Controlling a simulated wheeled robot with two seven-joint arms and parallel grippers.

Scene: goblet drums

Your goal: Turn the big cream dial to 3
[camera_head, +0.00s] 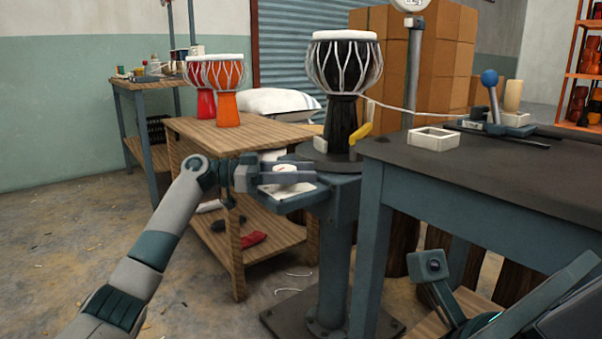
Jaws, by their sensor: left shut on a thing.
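The cream dial (285,168) sits on a pale plate on the side of the drum stand (335,210), below the black drum. My left gripper (292,176) reaches in from the left and is shut on the dial. Its fingers cover much of the dial, and I cannot read any number or pointer mark. Part of my right arm shows at the lower right, and I cannot tell the state of its gripper (432,268).
A black goblet drum (343,85) stands on the stand's turntable, with a yellow handle (361,132) beside it. Two drums, orange (227,90) and red (201,90), stand on a wooden table (200,133). A dark workbench (480,165) with a white tray (433,139) is close on the right.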

